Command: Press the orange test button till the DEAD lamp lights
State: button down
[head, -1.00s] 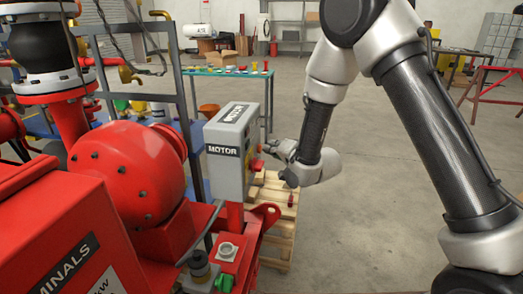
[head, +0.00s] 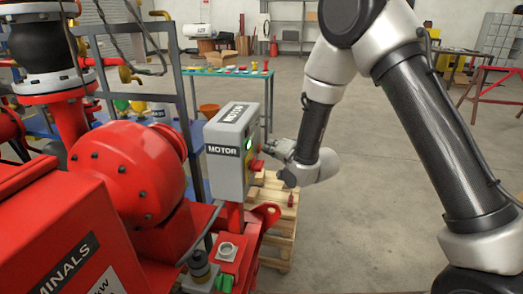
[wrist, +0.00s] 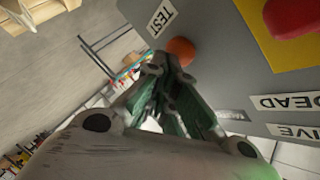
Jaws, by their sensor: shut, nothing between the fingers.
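The orange test button (wrist: 181,49) is on the grey face of the motor box (wrist: 230,60), beside the TEST label (wrist: 162,18). My gripper (wrist: 167,72) is shut and empty, its fingertips against or just in front of the button's edge; contact and press depth are hard to tell. The DEAD label (wrist: 287,102) and LIVE label (wrist: 293,132) show upside down. In the head view my gripper (head: 272,149) is at the right face of the motor box (head: 223,170). A green light (head: 249,143) glows on that face; its label is unreadable there. Green light tints the wrist view's lower right.
A red knob (wrist: 292,15) on a yellow plate is close to the button. The red pump housing (head: 125,170) and pipes stand left of the box. A wooden pallet (head: 275,235) lies below my gripper. Open floor is to the right.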

jog(key=shift+s+d, duration=0.2)
jog(key=shift+d, duration=0.55)
jog(key=d, duration=0.3)
jog(key=s+d, duration=0.1)
jog(key=d, duration=0.1)
dwell(0.6)
